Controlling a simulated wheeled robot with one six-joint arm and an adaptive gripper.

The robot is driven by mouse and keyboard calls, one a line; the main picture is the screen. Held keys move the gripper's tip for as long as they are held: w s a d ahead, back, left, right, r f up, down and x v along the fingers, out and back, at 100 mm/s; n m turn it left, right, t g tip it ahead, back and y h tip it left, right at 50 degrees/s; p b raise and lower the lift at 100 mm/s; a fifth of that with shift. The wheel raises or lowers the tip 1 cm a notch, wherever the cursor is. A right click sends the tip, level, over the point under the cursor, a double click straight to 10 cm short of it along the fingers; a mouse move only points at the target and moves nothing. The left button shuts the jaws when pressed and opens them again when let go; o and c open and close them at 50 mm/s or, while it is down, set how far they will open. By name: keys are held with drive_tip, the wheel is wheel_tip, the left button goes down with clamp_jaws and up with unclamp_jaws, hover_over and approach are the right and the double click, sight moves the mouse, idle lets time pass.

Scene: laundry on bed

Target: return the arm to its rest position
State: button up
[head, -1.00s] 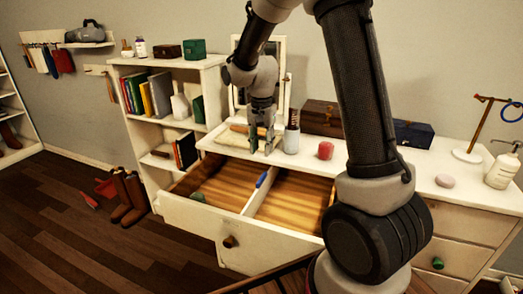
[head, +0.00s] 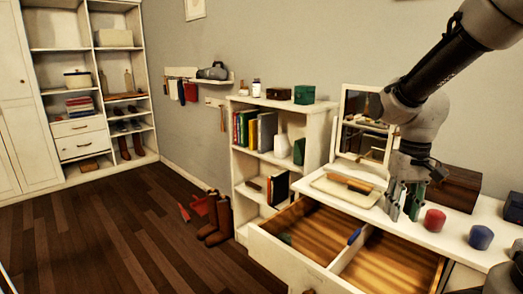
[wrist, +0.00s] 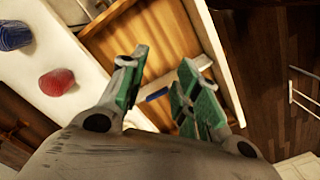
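My gripper (head: 404,208) hangs fingers-down at the dresser's front edge, beside the open drawer (head: 268,240). Its green-padded fingers are apart. In the wrist view my gripper (wrist: 165,65) has a clear gap between its fingertips and holds nothing. The drawer lies beyond the fingers there, with a blue object (wrist: 157,94) visible through the gap. My arm reaches in from the upper right of the head view, bent down at the wrist.
A red jar (head: 434,220) and a blue jar (head: 481,237) stand right of my gripper. A tray (head: 330,186), a mirror (head: 345,120) and a wooden box (head: 457,186) are close by. A bookshelf (head: 240,150) stands left; the floor (head: 110,225) beyond is mostly clear.

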drive_tip(key=s+d+r+t, duration=0.2)
drive_tip(key=s+r+t, duration=0.2)
drive_tip(key=s+r, duration=0.5)
drive_tip(key=shift+s+d+n+t, duration=0.3)
drive_tip(key=shift+s+d+t, duration=0.1)
drive_tip(key=shift+s, duration=0.9)
